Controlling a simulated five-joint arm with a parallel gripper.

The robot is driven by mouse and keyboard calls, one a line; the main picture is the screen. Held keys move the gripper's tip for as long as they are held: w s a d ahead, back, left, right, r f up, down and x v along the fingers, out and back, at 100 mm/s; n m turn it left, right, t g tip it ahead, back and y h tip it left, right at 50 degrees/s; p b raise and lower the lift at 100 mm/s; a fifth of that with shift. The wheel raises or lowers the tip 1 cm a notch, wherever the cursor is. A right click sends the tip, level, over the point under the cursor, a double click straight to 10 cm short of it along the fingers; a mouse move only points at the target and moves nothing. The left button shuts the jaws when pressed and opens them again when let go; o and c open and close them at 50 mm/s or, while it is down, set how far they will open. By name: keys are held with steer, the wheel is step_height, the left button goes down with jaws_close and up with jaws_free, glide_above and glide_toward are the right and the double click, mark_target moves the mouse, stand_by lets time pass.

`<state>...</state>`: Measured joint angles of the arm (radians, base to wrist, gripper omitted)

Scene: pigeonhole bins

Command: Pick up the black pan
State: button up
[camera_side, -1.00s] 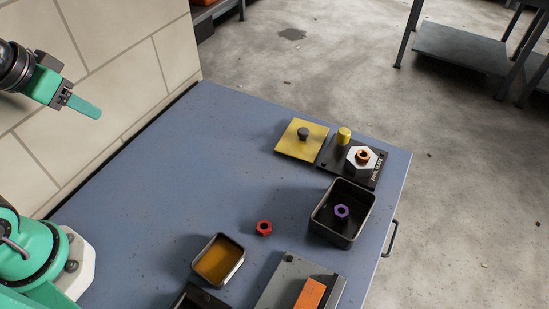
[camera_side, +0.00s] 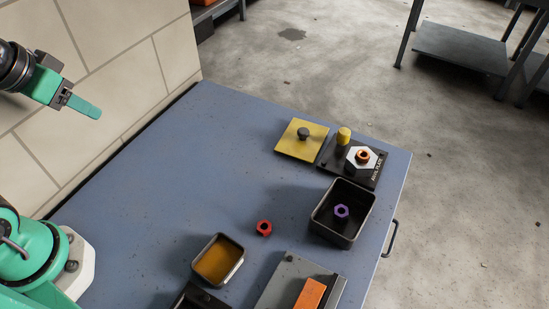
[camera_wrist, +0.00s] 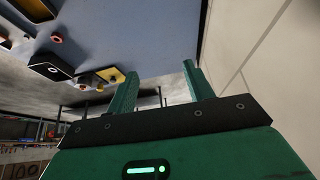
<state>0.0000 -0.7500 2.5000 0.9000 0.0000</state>
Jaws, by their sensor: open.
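The black pan (camera_side: 327,232) is a deep, open, rectangular black container on the blue table near its right edge. A purple nut (camera_side: 341,212) lies inside it. The wrist view shows a black container, apparently this pan (camera_wrist: 55,72), at the left. My gripper (camera_side: 84,105) is high at the upper left in the side view, in front of the block wall and far from the pan. In the wrist view its two green fingers (camera_wrist: 158,72) are apart with nothing between them.
A red nut (camera_side: 264,228) and a metal tray with an amber bottom (camera_side: 239,263) lie left of the pan. A yellow plate with a knob (camera_side: 290,144) and a black plate (camera_side: 327,157) lie behind it. A grey block with an orange bar (camera_side: 310,295) is in front. The table's left half is clear.

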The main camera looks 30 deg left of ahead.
steer(key=o, duration=0.9)
steer(key=w+d+f+g+h, duration=0.1)
steer(key=w+d+f+g, duration=0.15)
steer(key=d, duration=0.45)
steer(key=w+d+f+g, duration=0.1)
steer(key=d+f, duration=0.3)
steer(key=d, duration=0.3)
steer(key=s+d+f, duration=0.2)
steer(key=d+f, duration=0.1)
steer(key=d, duration=0.1)
steer(key=s+d+f+g, duration=0.1)
steer(key=s+d+f, duration=0.2)
steer(key=d, duration=0.2)
steer(key=s+d+f+m+g+y, duration=0.1)
steer(key=s+d+f, duration=0.1)
steer(key=d+f, duration=0.1)
steer(key=shift+s+d+f, duration=0.1)
steer(key=shift+d+f, duration=0.1)
steer(key=shift+d, duration=0.25)
steer(key=shift+s+d+f, duration=0.1)
steer(key=shift+d+f, duration=0.1)
steer(key=shift+d, duration=0.25)
steer(key=shift+f, duration=0.1)
